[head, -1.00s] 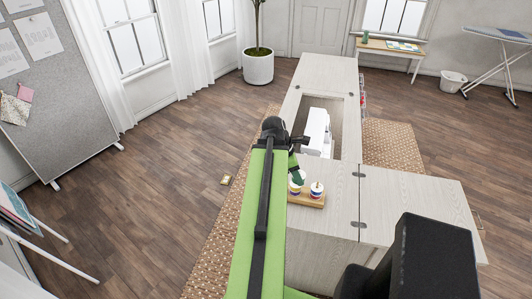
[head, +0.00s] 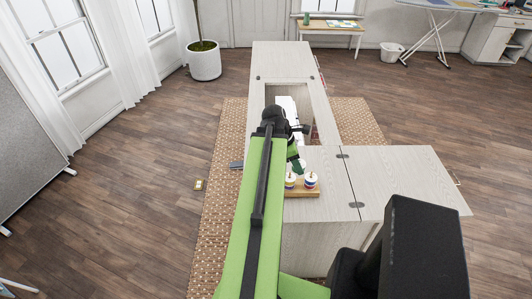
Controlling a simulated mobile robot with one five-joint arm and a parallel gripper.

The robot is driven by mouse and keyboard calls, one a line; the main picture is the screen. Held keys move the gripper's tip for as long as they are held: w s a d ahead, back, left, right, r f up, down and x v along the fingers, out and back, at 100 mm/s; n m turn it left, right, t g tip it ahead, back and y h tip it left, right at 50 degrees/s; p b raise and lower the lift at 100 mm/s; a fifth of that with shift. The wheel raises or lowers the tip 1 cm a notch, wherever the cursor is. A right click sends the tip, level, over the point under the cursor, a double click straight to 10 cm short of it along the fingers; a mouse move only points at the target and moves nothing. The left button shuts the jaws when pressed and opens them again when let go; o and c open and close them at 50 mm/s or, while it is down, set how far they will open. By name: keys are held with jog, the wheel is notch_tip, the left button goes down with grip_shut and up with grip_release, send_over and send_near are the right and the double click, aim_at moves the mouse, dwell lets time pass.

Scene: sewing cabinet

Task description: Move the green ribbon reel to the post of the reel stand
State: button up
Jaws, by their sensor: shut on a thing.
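The reel stand (head: 302,194) is a small wooden base on the pale cabinet top, just beyond my arm. Two white-topped reels sit on it, a left one (head: 290,181) and a right one (head: 311,181), with red and blue bands. My gripper (head: 299,164) points down just above and behind the stand, partly hidden by my arm. It is shut on the green ribbon reel (head: 300,167), of which only a small dark green and white part shows. I cannot make out a free post.
A white sewing machine (head: 287,104) sits in the cabinet's opening beyond my gripper. The cabinet's side leaf (head: 405,180) is bare on the right. A grey-blue item (head: 236,165) shows at the cabinet's left edge.

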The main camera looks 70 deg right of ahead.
jog(key=w, duration=1.2)
notch_tip(320, 180, down, 7)
jog(key=b, duration=0.6)
jog(key=shift+w+d+r+b, duration=0.15)
jog(key=shift+d+b, duration=0.2)
jog(key=shift+d, duration=0.05)
jog(key=shift+f+b, duration=1.5)
jog(key=o, duration=1.4)
jog(key=shift+r, duration=0.15)
